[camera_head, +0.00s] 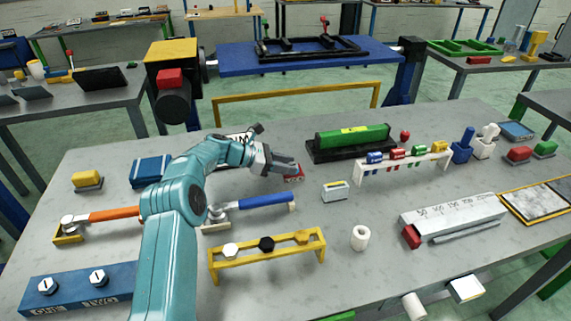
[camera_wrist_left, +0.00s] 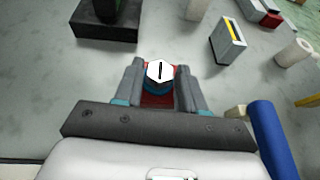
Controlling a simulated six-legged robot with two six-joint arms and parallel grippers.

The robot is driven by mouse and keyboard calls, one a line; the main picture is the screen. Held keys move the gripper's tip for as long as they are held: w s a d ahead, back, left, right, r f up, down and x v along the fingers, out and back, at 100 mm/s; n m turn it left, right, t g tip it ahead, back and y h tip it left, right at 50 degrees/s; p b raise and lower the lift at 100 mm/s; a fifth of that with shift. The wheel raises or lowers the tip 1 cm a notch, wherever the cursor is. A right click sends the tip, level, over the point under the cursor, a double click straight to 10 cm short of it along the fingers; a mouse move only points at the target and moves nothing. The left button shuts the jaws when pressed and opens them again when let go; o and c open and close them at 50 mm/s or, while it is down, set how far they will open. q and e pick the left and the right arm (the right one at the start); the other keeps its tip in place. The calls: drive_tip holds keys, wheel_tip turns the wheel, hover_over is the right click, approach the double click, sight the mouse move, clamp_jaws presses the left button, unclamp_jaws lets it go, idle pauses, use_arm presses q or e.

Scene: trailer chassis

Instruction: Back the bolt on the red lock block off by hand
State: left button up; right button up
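The red lock block (camera_head: 294,178) sits on the grey bench near its middle, partly hidden by my left gripper (camera_head: 283,169). In the left wrist view the red block (camera_wrist_left: 158,99) shows between the fingers of my left gripper (camera_wrist_left: 160,80). Its bolt has a white hexagonal head (camera_wrist_left: 160,71) with a black line, above a blue part. The fingers stand on either side of the bolt, very close to it. I cannot tell whether they press on it. My right gripper is not in view.
A blue-handled tool (camera_head: 252,202) lies just in front of the block, and a small grey-white box (camera_head: 335,191) stands to its right. A green block on a black base (camera_head: 352,142) stands behind. A yellow bolt rack (camera_head: 267,256) is nearer the front.

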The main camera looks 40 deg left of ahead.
use_arm(q)
drive_tip(key=c, duration=0.6)
drive_tip(key=shift+o, duration=0.2)
drive_tip(key=shift+s+d+f+n+t+y+b, duration=0.1)
drive_tip(key=shift+s+f+n+t+y+b, duration=0.05)
drive_tip(key=shift+n+t+y+b, duration=0.75)
drive_tip(key=n+y+b, duration=0.2)
drive_tip(key=b, duration=0.1)
drive_tip(key=n+t+y+b, duration=0.1)
drive_tip(key=n+y+b, duration=0.1)
drive_tip(key=b, duration=0.2)
drive_tip(key=d+n+t+y+b, duration=0.1)
drive_tip(key=y+b, duration=0.1)
drive_tip(key=b, duration=0.1)
drive_tip(key=shift+s+f+n+b, duration=0.2)
drive_tip(key=shift+n+b, duration=0.1)
drive_tip(key=shift+n, duration=0.1)
drive_tip(key=shift+d+r+n+y+b, duration=0.15)
drive_tip(key=shift+r+n+y+b, duration=0.1)
drive_tip(key=shift+n+y+b, duration=0.8)
drive_tip(key=shift+m, duration=0.25)
drive_tip(key=o, duration=1.1)
drive_tip(key=shift+c, duration=0.2)
